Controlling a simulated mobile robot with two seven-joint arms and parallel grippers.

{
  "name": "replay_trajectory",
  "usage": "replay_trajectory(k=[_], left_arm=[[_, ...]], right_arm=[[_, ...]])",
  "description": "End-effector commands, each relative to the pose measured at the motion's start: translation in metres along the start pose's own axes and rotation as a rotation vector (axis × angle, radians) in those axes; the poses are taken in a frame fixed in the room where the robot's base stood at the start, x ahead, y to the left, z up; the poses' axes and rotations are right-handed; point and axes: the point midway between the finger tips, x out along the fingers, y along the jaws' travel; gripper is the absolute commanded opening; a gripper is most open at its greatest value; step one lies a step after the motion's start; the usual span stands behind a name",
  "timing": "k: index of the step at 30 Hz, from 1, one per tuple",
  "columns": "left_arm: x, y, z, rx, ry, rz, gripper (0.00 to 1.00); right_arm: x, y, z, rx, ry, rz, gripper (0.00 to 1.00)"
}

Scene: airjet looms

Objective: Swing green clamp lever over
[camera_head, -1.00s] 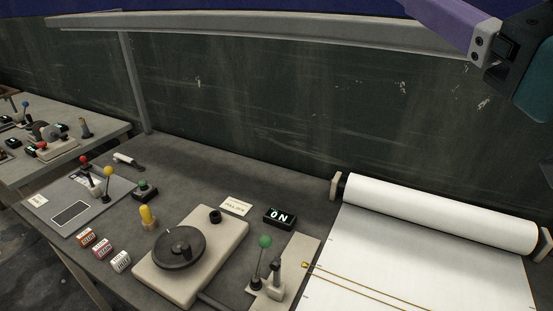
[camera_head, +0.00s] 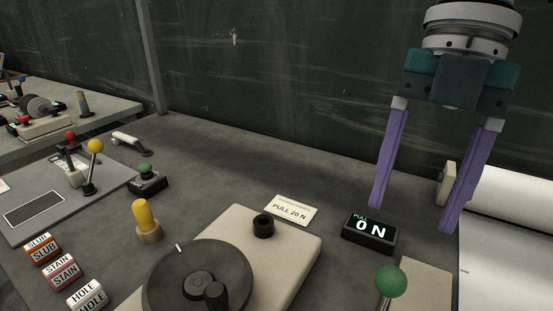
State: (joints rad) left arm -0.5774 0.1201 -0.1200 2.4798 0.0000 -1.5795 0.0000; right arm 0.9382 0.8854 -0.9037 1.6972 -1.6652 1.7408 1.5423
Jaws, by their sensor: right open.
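The green ball knob of the clamp lever (camera_head: 391,281) shows at the bottom right of the head view. Its thin stem runs down out of the frame, so the lever's base is hidden. A pale base plate (camera_head: 425,283) lies behind it. My right gripper (camera_head: 411,218) points downward above and beyond the knob, its two purple fingers spread wide and empty. The fingers appear above the bench near the display, apart from the lever. My left gripper is not in view.
A black display (camera_head: 369,232) reading "0 N" stands left of the gripper. A dark round dial (camera_head: 200,285) sits on a pale block (camera_head: 290,245). A white roll (camera_head: 510,215) is at the right. A yellow peg (camera_head: 146,217) and several labelled blocks stand left.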

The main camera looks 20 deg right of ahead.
Motion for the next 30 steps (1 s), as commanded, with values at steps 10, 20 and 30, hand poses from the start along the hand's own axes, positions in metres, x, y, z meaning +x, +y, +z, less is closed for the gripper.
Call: replay_trajectory(k=[10, 20, 30], left_arm=[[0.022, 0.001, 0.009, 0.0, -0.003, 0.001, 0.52], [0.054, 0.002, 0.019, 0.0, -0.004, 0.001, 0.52], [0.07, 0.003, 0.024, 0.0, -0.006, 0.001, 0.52]], right_arm=[[0.025, -0.007, 0.008, 0.021, -0.02, -0.029, 0.69], [0.065, -0.008, 0.008, 0.019, -0.019, -0.028, 0.69], [0.087, -0.008, 0.007, 0.019, -0.019, -0.026, 0.69]])
